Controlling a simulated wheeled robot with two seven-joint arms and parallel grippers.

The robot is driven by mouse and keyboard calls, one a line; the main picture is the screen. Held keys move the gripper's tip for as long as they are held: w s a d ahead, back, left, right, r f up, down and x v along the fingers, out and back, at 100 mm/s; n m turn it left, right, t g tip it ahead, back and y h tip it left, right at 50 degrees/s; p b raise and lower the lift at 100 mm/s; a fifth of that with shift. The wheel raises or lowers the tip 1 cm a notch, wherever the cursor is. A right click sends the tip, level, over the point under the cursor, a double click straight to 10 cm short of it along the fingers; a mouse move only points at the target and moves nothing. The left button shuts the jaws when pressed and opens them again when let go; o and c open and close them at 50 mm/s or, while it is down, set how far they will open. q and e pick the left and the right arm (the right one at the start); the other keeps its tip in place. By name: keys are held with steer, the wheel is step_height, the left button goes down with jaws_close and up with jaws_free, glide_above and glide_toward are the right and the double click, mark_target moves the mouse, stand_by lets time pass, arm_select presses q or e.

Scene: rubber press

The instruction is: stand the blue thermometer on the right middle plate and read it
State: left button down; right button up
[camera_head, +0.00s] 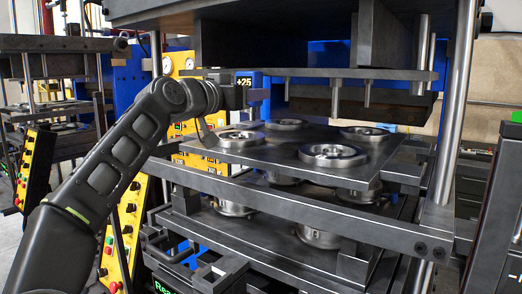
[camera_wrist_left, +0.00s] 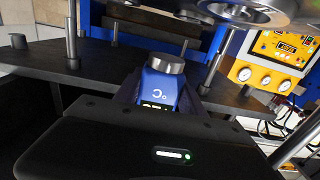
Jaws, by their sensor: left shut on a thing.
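The blue thermometer (camera_wrist_left: 160,90) is between the jaws of my left gripper (camera_wrist_left: 160,103), which is shut on it. Its round metal foot (camera_wrist_left: 163,62) shows in the left wrist view, where its °C mark looks turned over. In the head view my left gripper (camera_head: 250,95) is above the back left part of the right press's middle plate (camera_head: 290,152). A dark display (camera_head: 244,80) beside it appears to read +25. Whether the foot touches the plate is hard to tell. My right gripper is not in view.
Several metal ring moulds (camera_head: 333,155) sit on the middle plate. An upper plate (camera_head: 330,75) with downward pins hangs above it. A steel column (camera_head: 460,100) stands at the right. Another press (camera_head: 50,75) and a yellow control panel (camera_head: 122,215) are at the left.

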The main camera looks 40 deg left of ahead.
arm_select(q)
steer(key=shift+w+r+h, duration=0.1)
steer(key=shift+w+h, duration=0.15)
steer(key=shift+h, duration=0.05)
steer(key=b, duration=0.1)
glide_above(251, 154)
step_height(251, 154, down, 6)
steer(key=shift+s+r, duration=0.1)
steer(key=shift+r, duration=0.1)
steer(key=shift+f, duration=0.15)
step_height(251, 154, down, 4)
steer(key=shift+f, duration=0.1)
stand_by(0.4)
